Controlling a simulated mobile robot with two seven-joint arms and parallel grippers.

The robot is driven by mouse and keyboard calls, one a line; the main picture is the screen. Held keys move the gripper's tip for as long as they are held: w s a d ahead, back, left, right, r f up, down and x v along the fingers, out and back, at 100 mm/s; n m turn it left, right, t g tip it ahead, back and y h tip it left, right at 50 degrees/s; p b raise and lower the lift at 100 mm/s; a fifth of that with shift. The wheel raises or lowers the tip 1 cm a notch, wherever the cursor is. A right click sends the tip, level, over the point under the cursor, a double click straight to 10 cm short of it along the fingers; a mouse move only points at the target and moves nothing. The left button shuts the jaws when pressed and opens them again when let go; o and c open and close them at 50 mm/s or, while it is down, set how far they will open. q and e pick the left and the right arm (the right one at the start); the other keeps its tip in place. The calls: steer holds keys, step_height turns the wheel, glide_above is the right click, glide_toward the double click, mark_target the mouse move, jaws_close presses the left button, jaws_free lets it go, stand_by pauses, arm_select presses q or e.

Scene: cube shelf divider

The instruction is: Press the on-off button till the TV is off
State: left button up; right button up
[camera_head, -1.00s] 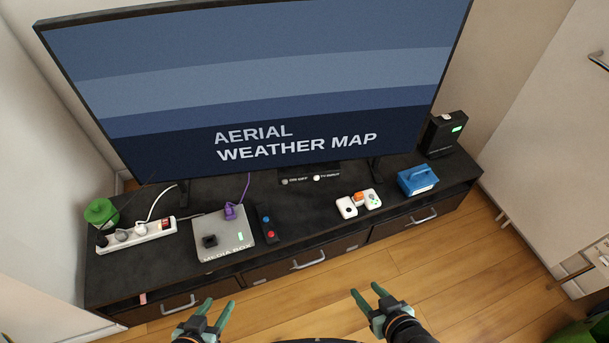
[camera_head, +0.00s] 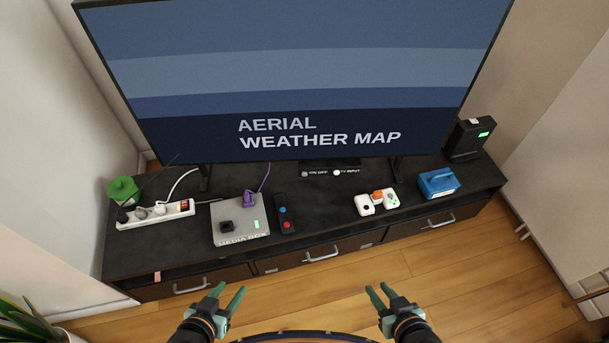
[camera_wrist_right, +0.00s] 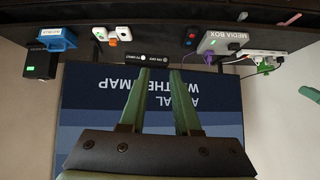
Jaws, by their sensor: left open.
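The TV (camera_head: 300,80) is on and shows "AERIAL WEATHER MAP". A small dark panel under its lower edge carries a grey button labelled ON OFF (camera_head: 305,174) and a white button labelled TV INPUT (camera_head: 337,173). In the right wrist view the picture is upside down; the ON OFF button (camera_wrist_right: 165,59) and the TV INPUT button (camera_wrist_right: 143,58) show beyond the fingertips. My left gripper (camera_head: 229,294) is open and empty, in front of the cabinet. My right gripper (camera_head: 378,291) is open and empty, also in front of the cabinet; it shows in the wrist view (camera_wrist_right: 159,75).
A plant (camera_head: 25,325) is at lower left. The floor in front is clear.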

jaws_close()
stand_by(1.4)
